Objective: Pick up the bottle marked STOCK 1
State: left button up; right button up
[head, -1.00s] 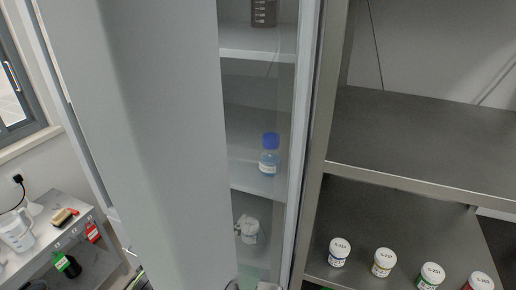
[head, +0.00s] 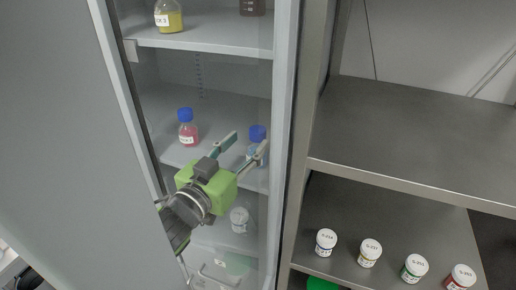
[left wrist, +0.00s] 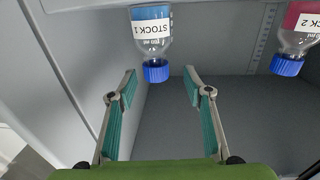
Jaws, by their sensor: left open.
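The STOCK 1 bottle (head: 257,132), with a blue cap and blue liquid, stands on the middle shelf of the cabinet, near its right side. In the head view a finger of mine partly hides it. In the left wrist view the bottle (left wrist: 152,32) appears upside down with its label readable. My left gripper (head: 246,147), with a green body, is open and empty in front of that shelf. In the left wrist view its fingertips (left wrist: 160,73) lie to either side of the bottle's cap, with a gap on both sides. My right gripper is not in view.
The STOCK 2 bottle (head: 187,132), with red liquid, stands left of STOCK 1. A yellow bottle (head: 169,18) and a dark bottle (head: 252,7) are on the shelf above. A white jar (head: 239,219) is below. The cabinet's wall edge (head: 284,150) is close on the right.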

pick_arm(q)
jog(key=shift+w+d+r+p, duration=0.2)
jog(key=shift+w+d+p, duration=0.1)
jog(key=shift+w+p, duration=0.15)
jog(key=p+x, duration=0.1)
jog(key=x, duration=0.2)
jog(key=shift+d+p, duration=0.3)
jog(key=shift+p, duration=0.1)
jog(key=shift+w+d, duration=0.25)
jog(key=shift+w, duration=0.15)
jog(key=shift+f, duration=0.1)
grip_shut()
